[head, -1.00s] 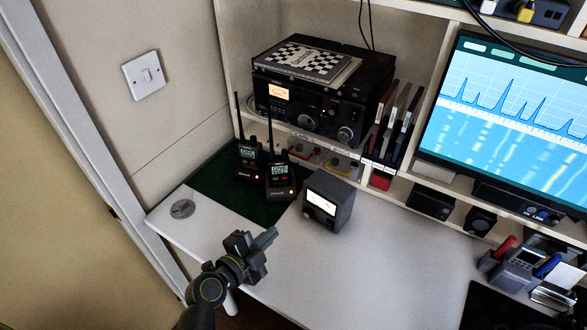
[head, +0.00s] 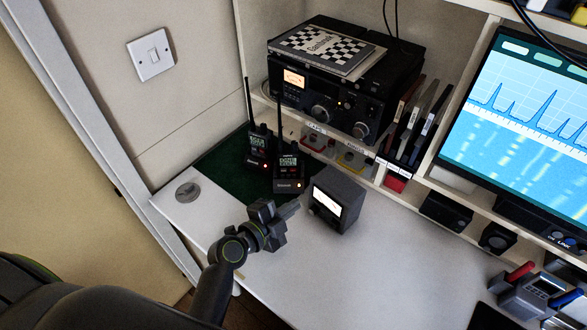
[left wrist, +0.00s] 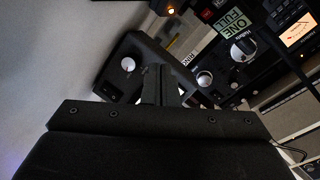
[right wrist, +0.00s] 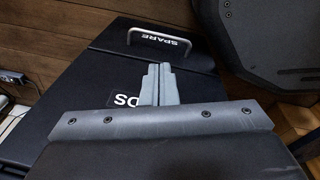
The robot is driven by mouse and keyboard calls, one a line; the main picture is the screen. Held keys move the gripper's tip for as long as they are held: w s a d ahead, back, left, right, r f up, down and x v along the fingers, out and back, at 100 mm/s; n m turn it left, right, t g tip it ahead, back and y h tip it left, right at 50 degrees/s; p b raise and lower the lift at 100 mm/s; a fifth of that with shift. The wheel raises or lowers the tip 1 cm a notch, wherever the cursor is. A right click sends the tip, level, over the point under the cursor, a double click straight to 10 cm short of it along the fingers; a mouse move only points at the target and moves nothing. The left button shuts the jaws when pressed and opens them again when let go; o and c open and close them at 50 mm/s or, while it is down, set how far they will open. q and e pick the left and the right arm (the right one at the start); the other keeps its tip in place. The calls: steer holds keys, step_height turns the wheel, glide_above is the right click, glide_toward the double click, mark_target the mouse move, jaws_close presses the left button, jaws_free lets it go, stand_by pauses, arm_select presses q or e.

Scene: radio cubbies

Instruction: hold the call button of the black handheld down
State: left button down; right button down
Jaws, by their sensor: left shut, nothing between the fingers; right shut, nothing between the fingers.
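Two dark handhelds with antennas stand upright on the green mat (head: 222,176) in the head view. The rear-left handheld (head: 259,147) has a red light. The front-right handheld (head: 289,174) has an orange light and a pale display; its display also seems to show at the top of the left wrist view (left wrist: 232,24). I cannot make out a call button on either. My left gripper (head: 294,209) is shut and empty, in front of the front-right handheld and apart from it; its fingers (left wrist: 160,84) show in the left wrist view. My right gripper (right wrist: 158,82) is shut and empty.
A grey meter box (head: 337,199) stands just right of my left gripper. A large radio (head: 330,100) sits in the cubby behind. A round metal disc (head: 187,191) lies at the left. The white desk (head: 385,265) is clear in front. A black case (right wrist: 95,75) lies below my right gripper.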

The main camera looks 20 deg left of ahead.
mark_target(293, 170)
arm_select(q)
steer(key=w, duration=0.2)
steer(key=w+a, duration=0.2)
steer(key=w, duration=0.1)
steer(key=shift+w+f, duration=0.1)
steer(key=shift+w, duration=0.2)
steer(key=shift+w+a, duration=0.35)
steer(key=shift+w, duration=0.45)
stand_by(1.2)
steer(key=shift+w+a+b, duration=0.1)
steer(key=shift+w+b, duration=0.2)
steer(key=shift+b, duration=0.15)
steer(key=shift+w, duration=0.1)
steer(key=shift+w+a, duration=0.15)
steer(key=shift+w, duration=0.15)
stand_by(1.7)
steer(key=shift+s+b, duration=0.1)
steer(key=shift+b, duration=0.2)
steer(key=shift+s+d, duration=0.2)
steer(key=shift+s, duration=0.4)
